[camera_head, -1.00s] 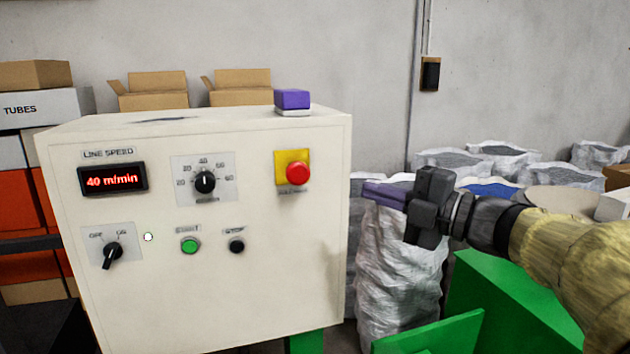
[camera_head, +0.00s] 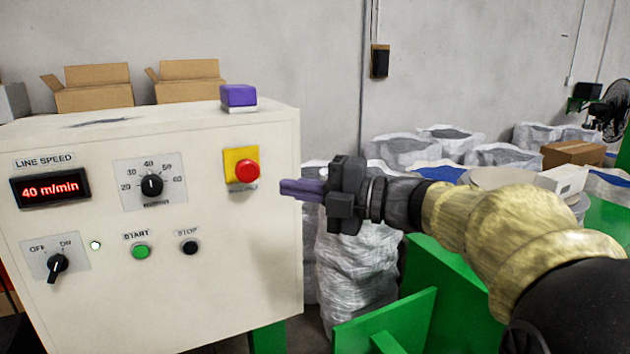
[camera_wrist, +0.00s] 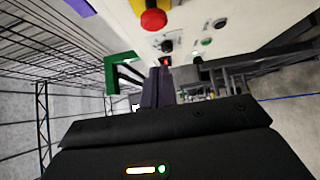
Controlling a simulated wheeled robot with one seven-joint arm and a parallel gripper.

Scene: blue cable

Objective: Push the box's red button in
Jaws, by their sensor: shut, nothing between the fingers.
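The box (camera_head: 210,270) is a cream control cabinet at the left of the head view. Its red button (camera_head: 247,171) is a round mushroom head on a yellow plate at the upper right of the front face. The button also shows at the top of the wrist view (camera_wrist: 154,19). My gripper (camera_head: 284,188) is right of the button and slightly lower, its purple fingers shut and empty, pointing left. A gap shows between fingertips and button in the head view. In the wrist view, the fingers (camera_wrist: 156,88) lie below the button in the picture.
The box also carries a speed display (camera_head: 50,189), a dial (camera_head: 152,185), a green start button (camera_head: 140,251), a black stop button (camera_head: 190,248) and an off/on switch (camera_head: 57,263). A purple block (camera_head: 238,95) sits on top. White sacks (camera_head: 355,265) and green metal parts (camera_head: 390,320) stand at the right.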

